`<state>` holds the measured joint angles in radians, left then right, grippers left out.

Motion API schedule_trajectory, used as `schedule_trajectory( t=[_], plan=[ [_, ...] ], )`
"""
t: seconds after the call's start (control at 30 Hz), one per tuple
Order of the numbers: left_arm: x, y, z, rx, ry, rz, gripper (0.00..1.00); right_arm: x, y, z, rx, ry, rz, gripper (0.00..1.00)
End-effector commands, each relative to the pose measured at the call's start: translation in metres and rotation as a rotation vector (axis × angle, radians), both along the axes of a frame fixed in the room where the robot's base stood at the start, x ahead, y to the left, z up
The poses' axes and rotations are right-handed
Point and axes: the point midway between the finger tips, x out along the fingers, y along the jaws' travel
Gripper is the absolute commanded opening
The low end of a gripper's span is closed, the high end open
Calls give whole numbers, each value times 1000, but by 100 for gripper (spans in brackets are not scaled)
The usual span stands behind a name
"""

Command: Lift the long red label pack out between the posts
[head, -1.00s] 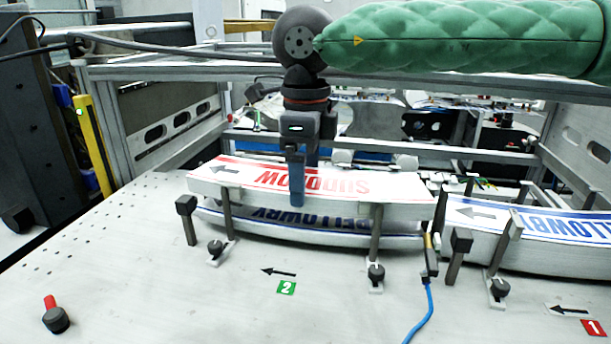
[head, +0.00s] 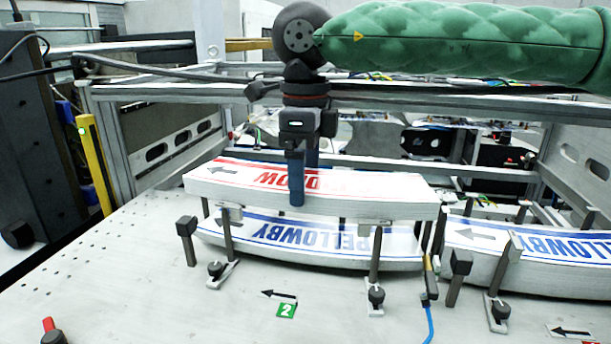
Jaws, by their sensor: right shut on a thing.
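The long red label pack (head: 350,192) is a curved white stack with red print on top, in the head view's middle. My right gripper (head: 298,190) points down and is shut on the red pack, left of its middle, with one finger over the near side. The pack hangs above a blue-printed pack (head: 310,240), with a gap between them. The front posts, left post (head: 227,236) and right post (head: 375,258), stand before the blue pack, and their tops are near the red pack's underside. My left gripper is not in view.
A second blue-printed pack (head: 540,245) lies at the right between its own posts. A short post (head: 187,238) stands at the left and a sensor with a blue cable (head: 430,285) at the right end.

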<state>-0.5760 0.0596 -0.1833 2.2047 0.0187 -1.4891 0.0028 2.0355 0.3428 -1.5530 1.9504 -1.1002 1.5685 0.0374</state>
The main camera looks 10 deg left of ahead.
Motion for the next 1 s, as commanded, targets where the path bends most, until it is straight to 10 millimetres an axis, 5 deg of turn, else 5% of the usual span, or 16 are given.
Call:
schedule_trajectory(
  t=[1.0],
  plan=[
    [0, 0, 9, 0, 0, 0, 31, 0, 0, 40, 1, 0, 0, 45]
  ],
)
